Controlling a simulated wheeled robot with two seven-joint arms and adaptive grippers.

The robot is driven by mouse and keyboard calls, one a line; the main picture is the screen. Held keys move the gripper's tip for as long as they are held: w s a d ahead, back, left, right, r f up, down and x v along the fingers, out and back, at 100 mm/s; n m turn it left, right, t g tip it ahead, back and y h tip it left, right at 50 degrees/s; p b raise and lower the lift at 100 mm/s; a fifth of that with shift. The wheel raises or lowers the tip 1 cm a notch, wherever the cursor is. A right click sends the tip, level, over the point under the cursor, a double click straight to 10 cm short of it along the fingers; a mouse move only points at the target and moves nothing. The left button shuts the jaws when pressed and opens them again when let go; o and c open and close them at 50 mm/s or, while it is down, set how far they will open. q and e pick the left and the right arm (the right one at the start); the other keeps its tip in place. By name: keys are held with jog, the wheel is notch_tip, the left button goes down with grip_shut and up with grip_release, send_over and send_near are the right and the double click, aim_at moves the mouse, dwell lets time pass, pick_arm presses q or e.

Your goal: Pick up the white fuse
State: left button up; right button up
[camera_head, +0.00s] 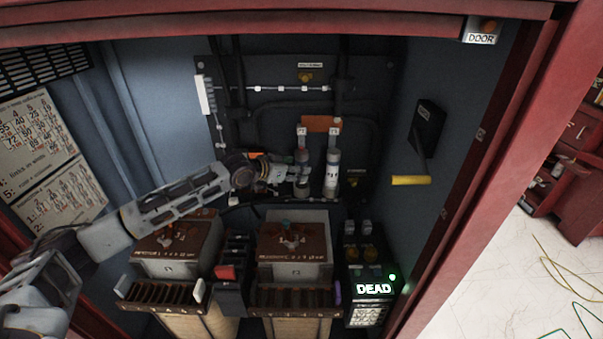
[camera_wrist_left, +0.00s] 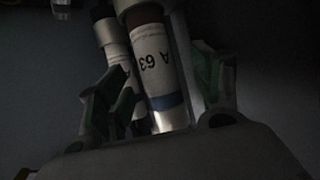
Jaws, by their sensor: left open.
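Two upright cylindrical fuses with white labels are side by side on the back panel of the cabinet: a left fuse (camera_head: 302,171) and a right fuse (camera_head: 332,172). My left gripper (camera_head: 284,167) reaches in from the left and is at the left fuse, partly covering it. In the left wrist view, a fuse with a white label reading "A 63" and a blue band (camera_wrist_left: 153,62) stands between the open fingers (camera_wrist_left: 160,88). The second fuse (camera_wrist_left: 113,45) shows behind the left finger. I cannot tell whether either finger touches a fuse. My right gripper is not in view.
An orange block (camera_head: 321,124) sits above the fuses. Two brown-topped transformer units (camera_head: 295,240) stand below, with a lit "DEAD" indicator (camera_head: 374,289) at lower right. Red cabinet frame edges border the opening.

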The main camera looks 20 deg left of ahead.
pick_arm(q)
jog(key=x, duration=0.3)
jog(key=shift+d+r, duration=0.1)
jog(key=shift+d, duration=0.05)
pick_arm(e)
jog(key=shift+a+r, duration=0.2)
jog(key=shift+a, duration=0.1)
pick_arm(q)
jog(key=c, duration=1.4)
jog(key=shift+c, duration=0.3)
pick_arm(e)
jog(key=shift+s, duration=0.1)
pick_arm(q)
jog(key=shift+r, duration=0.15)
